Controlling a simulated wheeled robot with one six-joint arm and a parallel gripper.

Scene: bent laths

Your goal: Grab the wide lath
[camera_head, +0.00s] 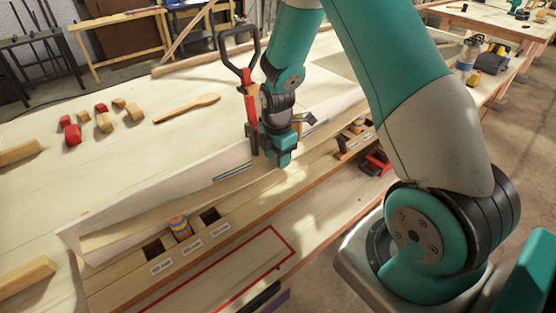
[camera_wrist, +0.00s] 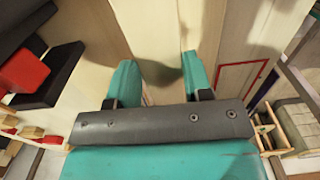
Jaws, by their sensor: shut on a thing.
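The wide lath (camera_head: 155,193) is a long pale wooden strip on the workbench in the head view, running from the lower left up to my gripper. A tan wooden strip (camera_head: 135,222) lies along its near side. My gripper (camera_head: 283,160) is down at the laths near the middle of the bench and shut on the wide lath. In the wrist view my gripper (camera_wrist: 160,68) has its fingers apart with pale wood between them. The exact contact is hidden by the fingers and body of my gripper.
A red clamp with a black loop handle (camera_head: 249,95) stands close beside my gripper. A striped cylinder (camera_head: 179,227) sits by labelled square slots along the near rail. Wooden and red blocks (camera_head: 104,121) and a wooden spatula (camera_head: 188,108) lie farther back. A red outline (camera_head: 225,303) marks the bench front.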

